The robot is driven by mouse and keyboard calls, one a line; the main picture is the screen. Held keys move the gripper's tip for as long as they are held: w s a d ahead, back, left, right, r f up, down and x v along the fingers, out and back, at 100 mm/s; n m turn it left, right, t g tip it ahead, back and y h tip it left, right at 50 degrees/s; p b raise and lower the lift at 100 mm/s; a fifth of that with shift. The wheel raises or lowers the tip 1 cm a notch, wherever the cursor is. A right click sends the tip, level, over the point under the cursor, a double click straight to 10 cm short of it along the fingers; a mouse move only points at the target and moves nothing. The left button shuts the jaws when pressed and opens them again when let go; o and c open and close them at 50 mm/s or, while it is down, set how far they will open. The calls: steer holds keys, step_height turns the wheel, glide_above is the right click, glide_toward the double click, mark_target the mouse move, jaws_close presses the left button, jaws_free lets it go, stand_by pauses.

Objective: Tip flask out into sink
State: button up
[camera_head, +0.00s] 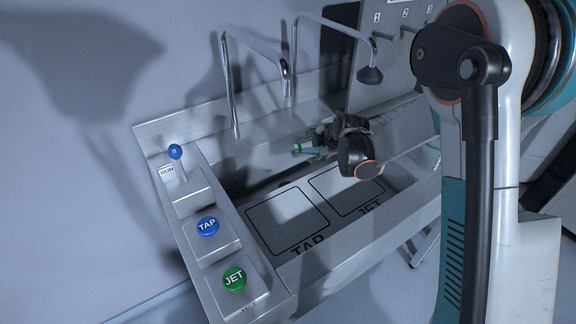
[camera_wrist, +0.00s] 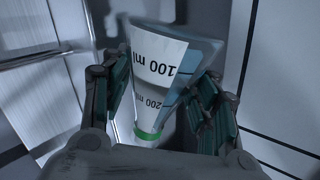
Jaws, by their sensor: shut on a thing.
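My gripper (camera_head: 322,140) is shut on the flask (camera_head: 304,149), which lies roughly on its side over the sink (camera_head: 262,160). In the wrist view the flask (camera_wrist: 158,75) sits between the two finger pads of my gripper (camera_wrist: 160,105). It has a white label with "100 ml" and "200 ml" and a green band at its narrow end. The wide end is toward the top of that view. My gripper hides much of the flask in the head view, and I cannot tell whether liquid is inside.
Two tall bent taps (camera_head: 284,70) rise behind the sink. The outlined TAP area (camera_head: 287,218) and JET area (camera_head: 346,190) are clear. A left ledge carries a blue-knobbed lever (camera_head: 175,152), a blue TAP button (camera_head: 208,226) and a green JET button (camera_head: 234,279).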

steer(key=shift+a+h, duration=0.1)
steer(key=shift+h, duration=0.2)
stand_by(0.8)
